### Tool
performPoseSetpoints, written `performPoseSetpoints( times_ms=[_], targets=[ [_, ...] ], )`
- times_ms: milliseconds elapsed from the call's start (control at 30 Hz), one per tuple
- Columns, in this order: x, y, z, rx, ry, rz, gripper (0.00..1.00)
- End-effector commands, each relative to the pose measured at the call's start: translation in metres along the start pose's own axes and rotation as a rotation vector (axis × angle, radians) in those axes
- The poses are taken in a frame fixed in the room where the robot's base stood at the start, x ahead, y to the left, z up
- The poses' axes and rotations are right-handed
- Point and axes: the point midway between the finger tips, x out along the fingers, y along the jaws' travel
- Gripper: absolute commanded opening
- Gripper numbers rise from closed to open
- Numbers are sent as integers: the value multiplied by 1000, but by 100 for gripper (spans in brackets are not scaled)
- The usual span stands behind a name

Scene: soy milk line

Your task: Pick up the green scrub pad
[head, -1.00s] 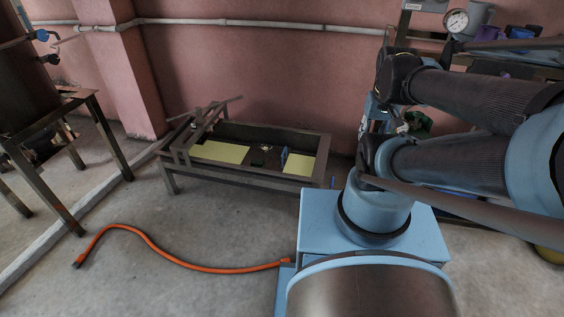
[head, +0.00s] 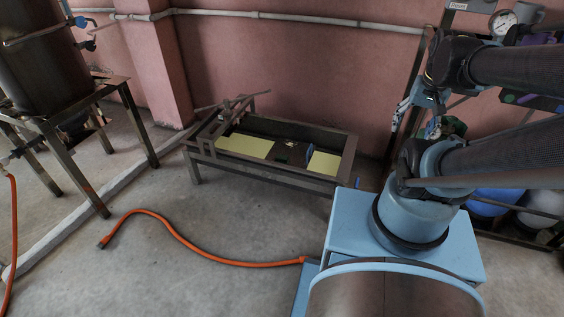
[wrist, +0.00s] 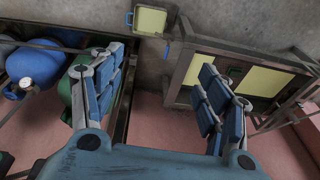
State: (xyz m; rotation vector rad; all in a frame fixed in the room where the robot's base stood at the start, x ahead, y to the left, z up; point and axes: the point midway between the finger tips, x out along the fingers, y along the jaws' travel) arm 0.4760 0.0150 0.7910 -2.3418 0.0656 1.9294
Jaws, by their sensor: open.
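The green scrub pad (head: 283,158) is a small dark patch inside a low metal-framed trough (head: 266,179), between two pale yellow panels. It also shows small and dark in the wrist view (wrist: 235,72), beyond the right finger of my gripper. My gripper (wrist: 162,64) is open, with its two blue padded fingers wide apart and nothing between them. It is well apart from the pad.
A blue upright piece (head: 310,150) stands in the trough near the pad. An orange hose (head: 180,240) lies on the floor in front. A tank on a metal stand (head: 85,110) is at left. Blue containers (wrist: 35,65) stand on the other side. Floor before the trough is mostly clear.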

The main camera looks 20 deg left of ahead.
Motion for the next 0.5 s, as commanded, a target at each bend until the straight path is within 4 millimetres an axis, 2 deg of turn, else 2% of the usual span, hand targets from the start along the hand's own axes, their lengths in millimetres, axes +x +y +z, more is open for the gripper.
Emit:
performPoseSetpoints(
  times_ms=[33,233,500],
  targets=[
    [-4,-6,-13,23,-1,-8,69],
    [-9,-31,-56,137,-10,-38,69],
    [-3,-68,-114,291,-31,-74,69]
  ],
)
